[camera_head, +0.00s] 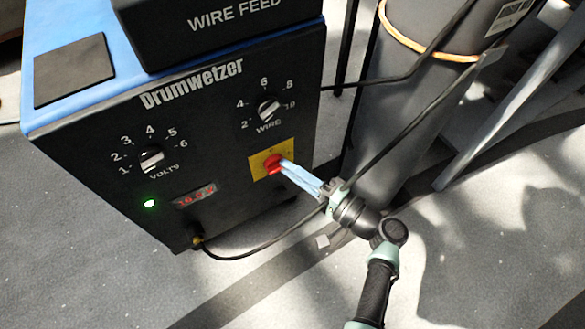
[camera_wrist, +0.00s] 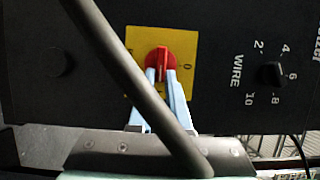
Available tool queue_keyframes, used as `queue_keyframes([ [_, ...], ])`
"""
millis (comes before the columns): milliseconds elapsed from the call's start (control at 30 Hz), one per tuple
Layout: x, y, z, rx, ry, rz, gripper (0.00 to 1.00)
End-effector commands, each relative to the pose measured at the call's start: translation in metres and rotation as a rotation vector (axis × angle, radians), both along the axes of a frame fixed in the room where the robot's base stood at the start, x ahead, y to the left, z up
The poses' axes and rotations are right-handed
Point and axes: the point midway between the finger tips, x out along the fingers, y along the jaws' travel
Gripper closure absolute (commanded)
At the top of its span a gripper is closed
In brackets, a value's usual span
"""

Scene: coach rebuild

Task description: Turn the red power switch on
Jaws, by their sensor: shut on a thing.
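The red power switch (camera_head: 274,163) is a rotary knob on a yellow plate (camera_head: 287,150) on the black front of the welder. My gripper (camera_head: 284,167) reaches it from the lower right, its light blue fingers shut on the knob. In the wrist view, the red switch (camera_wrist: 160,62) sits between the fingertips (camera_wrist: 161,75). A "0" mark shows on the yellow plate (camera_wrist: 188,88) to the right of the knob; other marks are hidden or too small to read. A green lamp (camera_head: 149,203) and a red digital display (camera_head: 195,195) are lit on the panel.
The VOLTS knob (camera_head: 152,160) and WIRE knob (camera_head: 269,108) are on the same panel. A grey gas cylinder (camera_head: 400,110) stands to the right. A black cable (camera_head: 260,252) runs from the panel's bottom past my gripper. A dark cable crosses the wrist view (camera_wrist: 135,85). The floor at lower left is clear.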

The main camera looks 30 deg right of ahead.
Motion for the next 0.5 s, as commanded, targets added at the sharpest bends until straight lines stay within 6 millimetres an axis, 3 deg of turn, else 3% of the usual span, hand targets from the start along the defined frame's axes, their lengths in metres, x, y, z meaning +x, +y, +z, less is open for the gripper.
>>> queue_keyframes([
  [67, 0.0022, 0.0022, 0.0011, 0.000, -0.001, 0.005, 1.00],
  [100, 0.0023, 0.0022, 0.0011, 0.000, -0.001, 0.006, 0.82],
  [267, 0.0023, 0.0024, 0.0011, 0.000, -0.001, 0.006, 0.54],
  [500, 0.0015, 0.0014, 0.0010, 0.000, -0.001, 0.004, 0.54],
])
